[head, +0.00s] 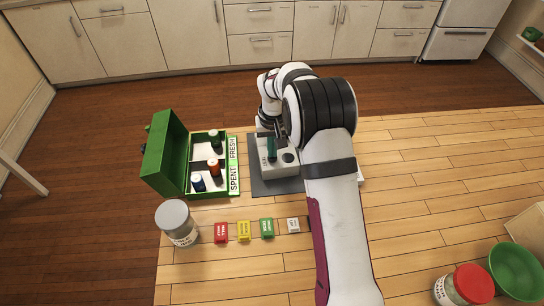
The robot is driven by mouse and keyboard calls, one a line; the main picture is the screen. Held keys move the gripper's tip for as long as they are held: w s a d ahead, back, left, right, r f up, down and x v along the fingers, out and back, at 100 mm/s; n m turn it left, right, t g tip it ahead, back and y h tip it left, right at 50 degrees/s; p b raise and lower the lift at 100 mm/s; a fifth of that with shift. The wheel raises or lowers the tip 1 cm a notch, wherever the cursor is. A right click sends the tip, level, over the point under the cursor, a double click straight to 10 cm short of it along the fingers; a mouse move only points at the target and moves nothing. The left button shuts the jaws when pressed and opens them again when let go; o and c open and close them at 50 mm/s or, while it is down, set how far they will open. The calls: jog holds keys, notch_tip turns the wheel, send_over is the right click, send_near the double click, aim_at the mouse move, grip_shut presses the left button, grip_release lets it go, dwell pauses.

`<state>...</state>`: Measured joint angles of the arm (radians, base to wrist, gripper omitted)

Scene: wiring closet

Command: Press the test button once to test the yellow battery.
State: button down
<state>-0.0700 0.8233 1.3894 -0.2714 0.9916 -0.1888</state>
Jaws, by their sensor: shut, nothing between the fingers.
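A grey tester box (283,170) sits on a dark mat on the wooden table. A dark teal upright piece (271,148) stands on its left part, and a dark round spot (288,157) shows on its top at the right. My gripper (279,134) is over the back of the tester, shut and empty; my arm partly hides it, and I cannot tell whether it touches the tester. The test button is not clearly made out. No yellow battery can be told in this view; the arm covers part of the tester's right side.
An open green case (165,160) left of the tester holds dark green, orange and blue cells beside a SPENT/FRESH strip (234,165). Red, yellow (243,230), green and white blocks lie in front. A grey-lidded jar (175,222), a red-lidded jar (470,284) and a green bowl (516,270) stand nearby.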

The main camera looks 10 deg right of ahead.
jog(key=shift+f, duration=0.25)
jog(key=shift+r, duration=3.5)
jog(key=s+r+m, duration=0.2)
jog(key=s+r, duration=0.6)
jog(key=s, duration=0.3)
jog(key=s+m+g+y, duration=0.1)
jog(key=s+m, duration=0.2)
jog(key=s, duration=2.3)
jog(key=shift+m+y, duration=0.3)
jog(key=shift+y, duration=0.1)
